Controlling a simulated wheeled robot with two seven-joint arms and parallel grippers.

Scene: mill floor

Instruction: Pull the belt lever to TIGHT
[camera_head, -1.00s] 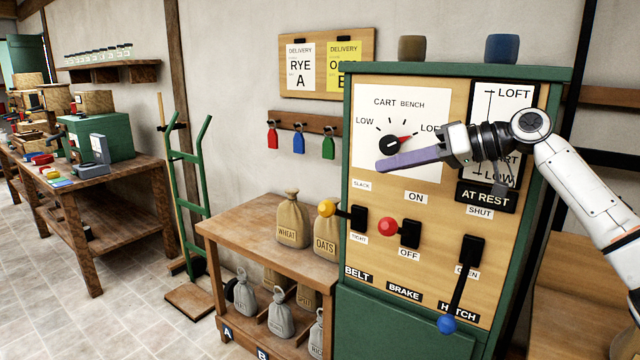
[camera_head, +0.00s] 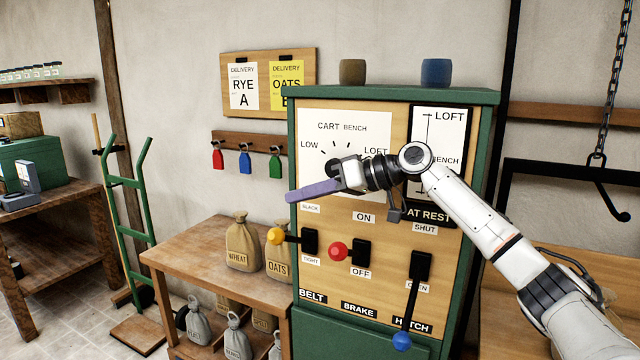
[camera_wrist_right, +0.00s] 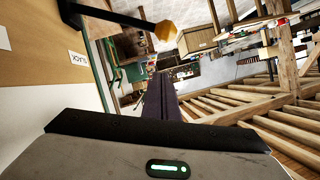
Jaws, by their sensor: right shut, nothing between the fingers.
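The belt lever (camera_head: 291,238) is at the left of the control panel, above the word BELT. Its yellow knob (camera_head: 276,236) sticks out to the left from a black mount, between the SLACK label above and the TIGHT label below. My right gripper (camera_head: 291,197) is shut and empty, its purple fingers pointing left in front of the dial, above and apart from the knob. In the right wrist view, the knob (camera_wrist_right: 165,30) and the SLACK label (camera_wrist_right: 78,57) show beyond the dark fingers (camera_wrist_right: 155,100). My left gripper is out of view.
The red brake knob (camera_head: 337,251) and the blue hatch knob (camera_head: 401,341) are to the right on the same panel. A wooden table (camera_head: 185,250) with sacks stands against the panel's left side. A hook on a chain (camera_head: 597,160) hangs at the right.

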